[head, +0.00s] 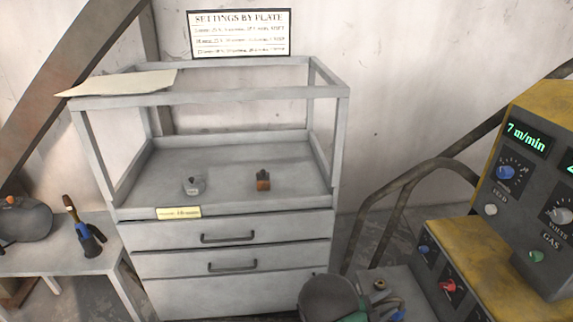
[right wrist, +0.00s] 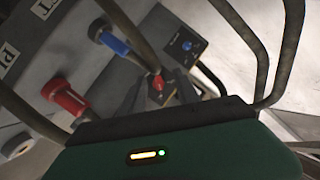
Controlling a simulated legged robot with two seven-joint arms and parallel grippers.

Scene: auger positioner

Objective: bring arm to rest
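My right arm shows at the bottom of the head view as a dark rounded link with a green part, the right gripper (head: 357,308), low in front of the yellow and grey machine. Its fingertips cannot be made out. My left gripper is not in the head view.
A grey drawer cabinet (head: 225,236) stands at centre, with two small items on its shelf. The machine (head: 540,190) reads "7 m/min" at right. A low bench (head: 60,262) is at left. Red (right wrist: 62,97) and blue (right wrist: 112,42) connectors and dark bars lie close beyond the right wrist.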

